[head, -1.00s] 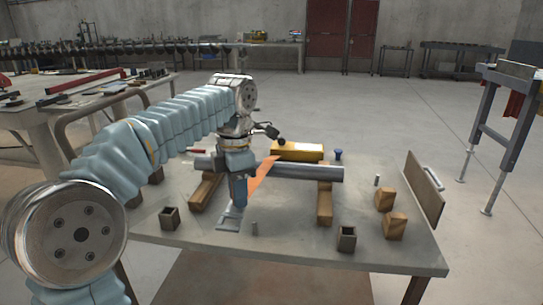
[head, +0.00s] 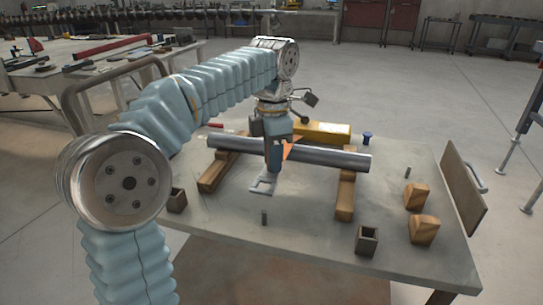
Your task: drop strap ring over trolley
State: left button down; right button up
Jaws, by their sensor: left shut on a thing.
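My left gripper (head: 270,165) is in front of the grey pipe (head: 330,155), pointing down, its fingers partly hidden. A flat light-grey metal piece with an opening, apparently the strap ring (head: 262,187), is at its fingertips, above or at the table top; I cannot tell whether it touches. An orange strap piece (head: 291,149) shows just right of the gripper, partly hidden by it. I cannot clearly pick out the trolley. My right gripper is not in view.
The pipe rests on two wooden beams (head: 345,195) on the grey table (head: 310,232). A yellow box (head: 325,132) is behind it. A small upright post (head: 264,217), an open square box (head: 366,240) and wooden blocks (head: 424,231) stand nearer the front. A board (head: 462,188) stands at the right edge.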

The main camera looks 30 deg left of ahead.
pick_arm(q)
jog(key=shift+f+b, duration=1.8)
jog(key=shift+f, duration=0.95)
jog(key=shift+p, duration=0.6)
jog(key=shift+f+b, duration=1.85)
jog(key=shift+f, duration=0.65)
jog(key=c, duration=0.9)
grip_release()
